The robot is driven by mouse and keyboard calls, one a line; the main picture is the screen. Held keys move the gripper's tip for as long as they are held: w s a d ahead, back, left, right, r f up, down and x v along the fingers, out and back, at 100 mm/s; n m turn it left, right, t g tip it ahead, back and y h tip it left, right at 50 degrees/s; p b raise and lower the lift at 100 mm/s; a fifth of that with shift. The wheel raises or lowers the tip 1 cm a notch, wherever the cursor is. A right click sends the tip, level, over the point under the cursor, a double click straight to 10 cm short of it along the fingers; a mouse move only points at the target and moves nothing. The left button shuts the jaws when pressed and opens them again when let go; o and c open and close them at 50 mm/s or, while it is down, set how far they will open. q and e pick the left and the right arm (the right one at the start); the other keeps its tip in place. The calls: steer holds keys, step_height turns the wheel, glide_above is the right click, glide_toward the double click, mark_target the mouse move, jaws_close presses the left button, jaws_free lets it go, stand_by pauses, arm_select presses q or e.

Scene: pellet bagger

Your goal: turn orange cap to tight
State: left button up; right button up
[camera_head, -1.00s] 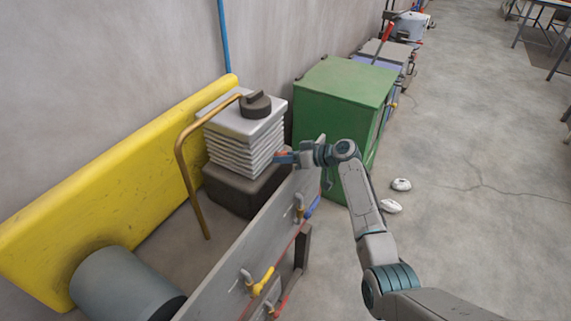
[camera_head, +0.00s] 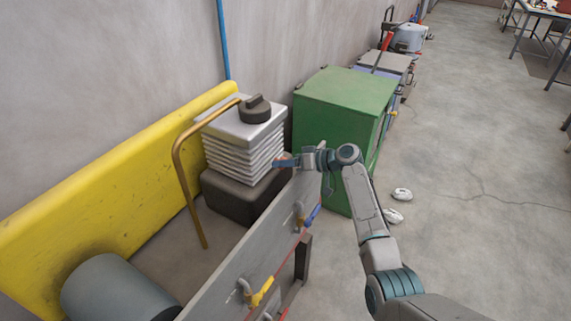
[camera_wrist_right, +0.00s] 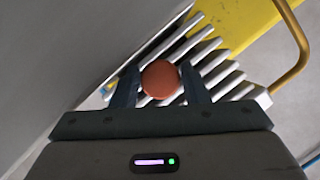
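The orange cap (camera_wrist_right: 160,79) is a round orange-red disc in the right wrist view, in front of pale fins. My right gripper (camera_wrist_right: 161,86) has one dark finger on each side of it, and the cap fills the gap, so the gripper looks shut on it. In the head view my right gripper (camera_head: 279,162) is at the right side of the stack of pale fins (camera_head: 240,152), with a small orange patch at its fingers. The cap is mostly hidden by the fingers there. My left gripper is not in view.
A grey panel (camera_head: 232,270) with a yellow-handled valve (camera_head: 261,291) and a blue-handled one (camera_head: 312,215) stands below my right arm. A bent brass pipe (camera_head: 178,165) and a yellow slab (camera_head: 110,165) are left. A green cabinet (camera_head: 345,95) stands behind. Floor at right is mostly clear.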

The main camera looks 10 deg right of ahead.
steer(key=shift+o, duration=1.1)
steer(key=b+v, duration=0.3)
steer(key=v, duration=0.8)
steer(key=shift+b, duration=0.4)
steer(key=shift+a+f, duration=0.1)
